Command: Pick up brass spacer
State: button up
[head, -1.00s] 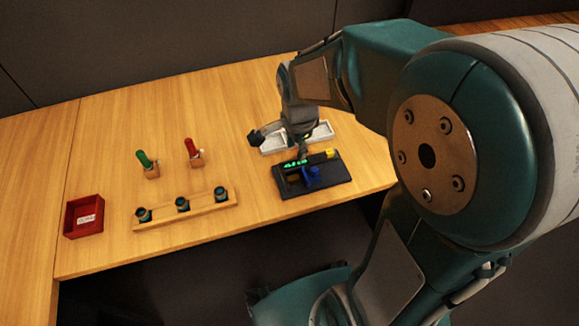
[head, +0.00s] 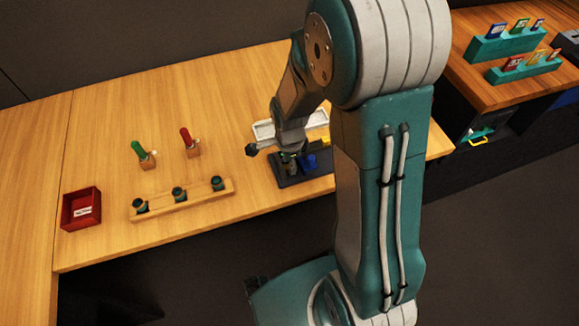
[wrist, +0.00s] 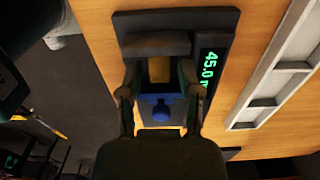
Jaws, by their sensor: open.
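A dark device (head: 289,182) stands near the front right of the wooden table. It fills the middle of the wrist view (wrist: 122,22), with a green readout (wrist: 208,72) starting 45.0 and a blue part (wrist: 161,108). A gold-yellow patch (wrist: 159,69) shows in its gap, likely the brass spacer; I cannot tell its full shape. My gripper (wrist: 158,76) is open, its fingers on either side of this patch. Contact is unclear. In the head view my gripper (head: 291,161) is low over the device and hides much of it. A yellow part (head: 325,140) shows behind it.
A white compartment tray (head: 262,132) lies just behind the device. To the left are a wooden rack (head: 160,210) with dark sockets, a green-handled tool (head: 138,148), a red-handled tool (head: 186,137) and a red bin (head: 68,221). Another bench (head: 490,78) stands right.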

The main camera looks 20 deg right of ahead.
jog(key=shift+f, duration=0.7)
grip_shut()
jog(key=shift+r, duration=0.1)
